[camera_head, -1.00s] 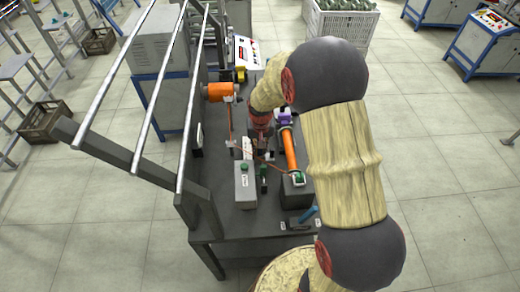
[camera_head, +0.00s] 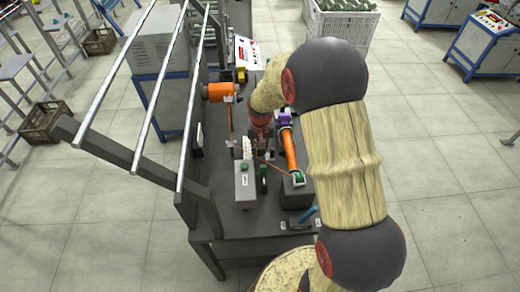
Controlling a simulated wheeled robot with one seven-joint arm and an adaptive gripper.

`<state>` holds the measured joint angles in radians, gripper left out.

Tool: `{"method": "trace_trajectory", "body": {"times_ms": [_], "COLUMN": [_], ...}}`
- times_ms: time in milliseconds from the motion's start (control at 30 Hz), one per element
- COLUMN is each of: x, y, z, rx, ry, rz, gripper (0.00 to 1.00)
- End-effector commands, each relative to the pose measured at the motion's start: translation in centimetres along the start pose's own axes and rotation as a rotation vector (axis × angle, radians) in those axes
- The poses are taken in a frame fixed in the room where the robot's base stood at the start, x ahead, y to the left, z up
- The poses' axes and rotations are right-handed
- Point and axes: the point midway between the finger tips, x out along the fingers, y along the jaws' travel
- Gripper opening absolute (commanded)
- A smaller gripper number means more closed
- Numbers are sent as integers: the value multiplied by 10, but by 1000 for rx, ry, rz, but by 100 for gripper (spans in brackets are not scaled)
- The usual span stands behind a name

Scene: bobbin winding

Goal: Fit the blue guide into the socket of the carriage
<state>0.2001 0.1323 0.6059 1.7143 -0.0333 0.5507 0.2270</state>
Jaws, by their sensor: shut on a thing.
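My gripper (camera_head: 257,148) points down over the middle of the winding bench, behind the grey box with the green button. It is small and dark in this view. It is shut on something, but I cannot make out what. The blue guide cannot be picked out for certain. A blue bar-like piece (camera_head: 309,214) stands at the front right of the bench, partly beside my arm, and I cannot tell if it is the guide. The carriage and its socket are not clear among the small parts around my gripper.
An orange spool (camera_head: 219,92) stands at the back left and a long orange bobbin (camera_head: 289,150) lies right of my gripper. An orange thread runs between them. A grey box (camera_head: 245,190) is in front. Metal rails (camera_head: 150,95) rise at the left. The bench front (camera_head: 240,226) is clear.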

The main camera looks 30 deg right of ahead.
Motion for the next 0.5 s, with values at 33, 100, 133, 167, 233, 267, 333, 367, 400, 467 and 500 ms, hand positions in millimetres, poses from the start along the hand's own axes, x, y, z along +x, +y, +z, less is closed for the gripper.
{"method": "trace_trajectory", "body": {"times_ms": [33,100,133,167,233,267,333,367,400,467,500], "x": [18,19,19,19,19,19,19,19,19,19,19], "y": [4,4,4,4,4,4,4,4,4,4,4], "z": [18,18,19,18,19,19,19,19,19,19,19], "rx": [-2,-2,-2,-2,-2,-2,-2,-2,-2,-2,-2], "ry": [-39,-39,-39,-39,-39,-39,-39,-39,-39,-39,-39], "rz": [8,9,9,9,9,9,9,9,9,9,9], "gripper": [0,1,1,1,1,1,1,1,1,1,19]}}
